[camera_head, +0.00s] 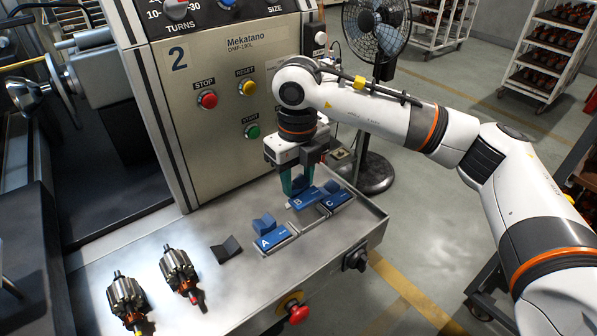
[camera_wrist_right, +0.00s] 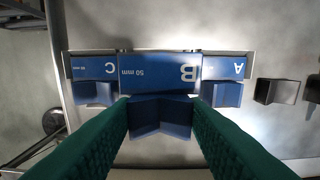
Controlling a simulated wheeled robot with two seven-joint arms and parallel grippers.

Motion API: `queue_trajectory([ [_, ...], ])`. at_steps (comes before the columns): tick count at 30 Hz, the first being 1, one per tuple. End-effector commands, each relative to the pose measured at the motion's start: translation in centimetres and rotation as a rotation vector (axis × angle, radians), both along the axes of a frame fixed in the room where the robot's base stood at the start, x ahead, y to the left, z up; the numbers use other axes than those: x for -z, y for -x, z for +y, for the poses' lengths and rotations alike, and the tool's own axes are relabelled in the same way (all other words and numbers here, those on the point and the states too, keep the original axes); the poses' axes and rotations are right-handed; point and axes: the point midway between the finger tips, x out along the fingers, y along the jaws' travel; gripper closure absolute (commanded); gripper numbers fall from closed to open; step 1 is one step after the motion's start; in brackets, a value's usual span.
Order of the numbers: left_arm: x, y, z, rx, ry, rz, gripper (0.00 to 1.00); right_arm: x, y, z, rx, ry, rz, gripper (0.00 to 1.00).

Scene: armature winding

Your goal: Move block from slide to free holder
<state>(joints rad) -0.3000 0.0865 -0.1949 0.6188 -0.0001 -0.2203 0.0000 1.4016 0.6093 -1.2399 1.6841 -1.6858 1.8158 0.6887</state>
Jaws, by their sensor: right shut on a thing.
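My right gripper (camera_head: 299,186) has green fingers and is shut on the blue block B (camera_head: 304,201), above the bench near the machine front. In the right wrist view its fingers (camera_wrist_right: 160,110) close on the V-shaped part of block B (camera_wrist_right: 160,72). Block B looks larger than its neighbours there and seems raised above the metal slide (camera_head: 303,227). Blue block A (camera_head: 271,240) and blue block C (camera_head: 336,201) sit in the slide on either side, with an open gap between them. A dark grey V-shaped holder (camera_head: 227,248) stands empty left of A. My left gripper is not in view.
Two armatures (camera_head: 180,269) lie on the bench (camera_head: 235,300) at the left, near the grey holder. The machine panel (camera_head: 225,85) rises close behind the gripper. A red knob (camera_head: 297,312) sticks out at the bench front. A fan (camera_head: 376,30) stands behind.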

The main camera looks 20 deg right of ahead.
Motion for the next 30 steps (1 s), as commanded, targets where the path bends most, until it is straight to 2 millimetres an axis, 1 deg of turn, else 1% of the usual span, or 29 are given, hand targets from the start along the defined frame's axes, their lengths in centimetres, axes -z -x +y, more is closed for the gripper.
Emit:
queue_trajectory([
  [1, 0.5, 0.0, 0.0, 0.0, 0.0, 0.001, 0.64, 0.8, 0.0, 0.0, 0.0, 0.0, 0.001, 0.87],
  [10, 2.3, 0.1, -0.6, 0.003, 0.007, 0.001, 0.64, 3.9, 0.0, 0.0, 0.0, 0.0, 0.0, 0.87],
  [15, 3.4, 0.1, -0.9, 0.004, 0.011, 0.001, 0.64, 5.1, 0.0, 0.0, 0.0, 0.0, 0.0, 0.87],
  [19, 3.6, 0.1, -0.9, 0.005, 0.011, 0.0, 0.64, 5.4, 0.0, 0.0, 0.0, 0.0, -0.001, 0.87],
  [30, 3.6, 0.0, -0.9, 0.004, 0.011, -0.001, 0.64, 5.4, 0.0, 0.0, 0.0, 0.0, -0.001, 0.87],
])
